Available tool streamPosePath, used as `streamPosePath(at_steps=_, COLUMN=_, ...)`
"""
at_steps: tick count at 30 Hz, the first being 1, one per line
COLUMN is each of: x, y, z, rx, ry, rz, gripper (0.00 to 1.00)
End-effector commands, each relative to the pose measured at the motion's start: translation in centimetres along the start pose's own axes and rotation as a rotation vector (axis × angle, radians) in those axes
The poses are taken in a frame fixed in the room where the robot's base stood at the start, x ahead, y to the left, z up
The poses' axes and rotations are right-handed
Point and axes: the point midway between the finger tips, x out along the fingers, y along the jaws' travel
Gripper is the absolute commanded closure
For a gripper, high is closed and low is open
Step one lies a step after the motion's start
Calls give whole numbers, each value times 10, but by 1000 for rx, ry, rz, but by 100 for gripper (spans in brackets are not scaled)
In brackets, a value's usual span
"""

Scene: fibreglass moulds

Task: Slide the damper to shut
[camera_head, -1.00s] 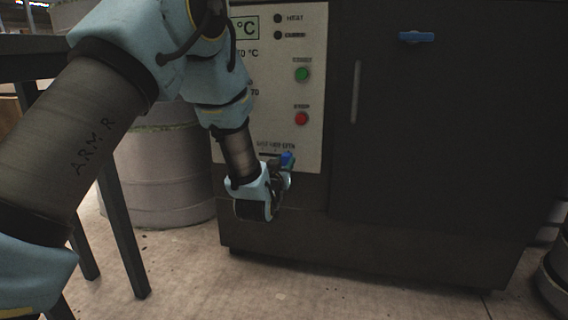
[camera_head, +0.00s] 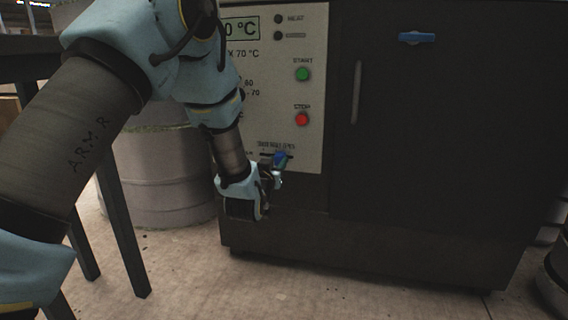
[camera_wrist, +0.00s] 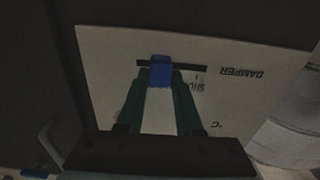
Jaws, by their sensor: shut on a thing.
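The damper's blue knob (camera_head: 280,158) sits in a dark horizontal slot low on the pale control panel (camera_head: 312,150). My gripper (camera_head: 275,172) is at the knob, reaching in from the lower left. In the wrist view my gripper (camera_wrist: 160,76) has its two green fingers closed on the sides of the blue knob (camera_wrist: 160,70). The slot (camera_wrist: 194,67) shows on both sides of the knob, with more of it to the right, toward partly hidden SHUT lettering. The DAMPER lettering looks upside down there.
The panel carries a green start button (camera_head: 303,74) and a red stop button (camera_head: 302,119). A dark cabinet door with a vertical handle (camera_head: 356,92) and a blue latch (camera_head: 416,38) is on the right. A grey drum (camera_head: 165,185) and a dark table leg (camera_head: 124,235) stand left.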

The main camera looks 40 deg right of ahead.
Motion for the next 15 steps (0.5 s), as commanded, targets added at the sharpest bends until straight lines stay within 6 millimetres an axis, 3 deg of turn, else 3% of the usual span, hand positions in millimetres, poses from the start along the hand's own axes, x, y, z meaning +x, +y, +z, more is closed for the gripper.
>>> streamPosePath(at_steps=1, x=0, y=-18, z=-1, rx=2, ry=1, rz=-9, gripper=100)
streamPosePath(at_steps=6, x=0, y=-52, z=-1, rx=1, ry=2, rz=-8, gripper=100)
streamPosePath(at_steps=15, x=0, y=-64, z=-1, rx=0, ry=1, rz=-5, gripper=100)
